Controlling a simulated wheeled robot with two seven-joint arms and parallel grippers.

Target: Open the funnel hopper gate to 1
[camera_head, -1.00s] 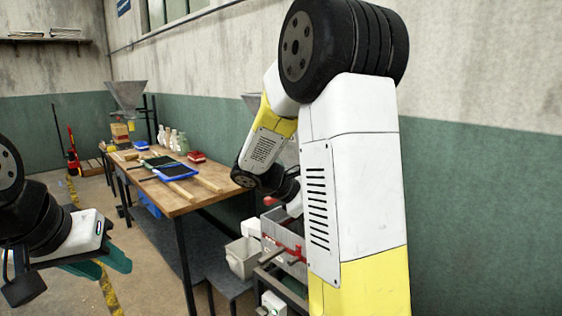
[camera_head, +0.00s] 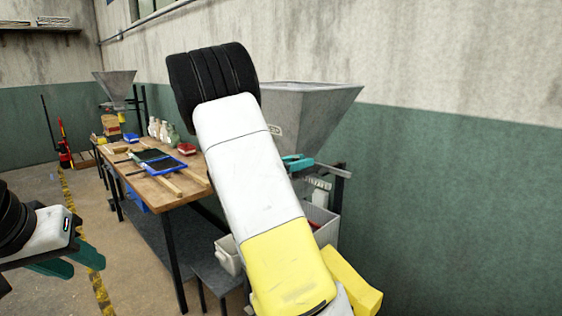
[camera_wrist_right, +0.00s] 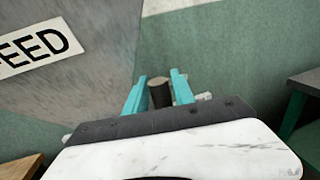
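The near grey funnel hopper (camera_head: 318,108) is mounted by the right wall; my right arm covers part of it. In the right wrist view its sloped side carries a FEED label (camera_wrist_right: 34,52). A short dark brown cylindrical handle (camera_wrist_right: 160,92) shows below the cone; I cannot tell the gate's setting. My right gripper (camera_head: 298,163) is at the hopper's lower end. In the right wrist view its teal fingers (camera_wrist_right: 158,86) stand apart on either side of the handle, with gaps visible. My left gripper (camera_head: 72,262) is open and empty at the lower left, far from the hopper.
A wooden table (camera_head: 160,193) holds a blue tray (camera_head: 168,165), bottles and a red container (camera_head: 187,148). Another funnel hopper (camera_head: 116,86) stands beyond it. A grey bin (camera_head: 322,222) is under the near hopper; a white bin (camera_head: 227,258) stands left of it.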

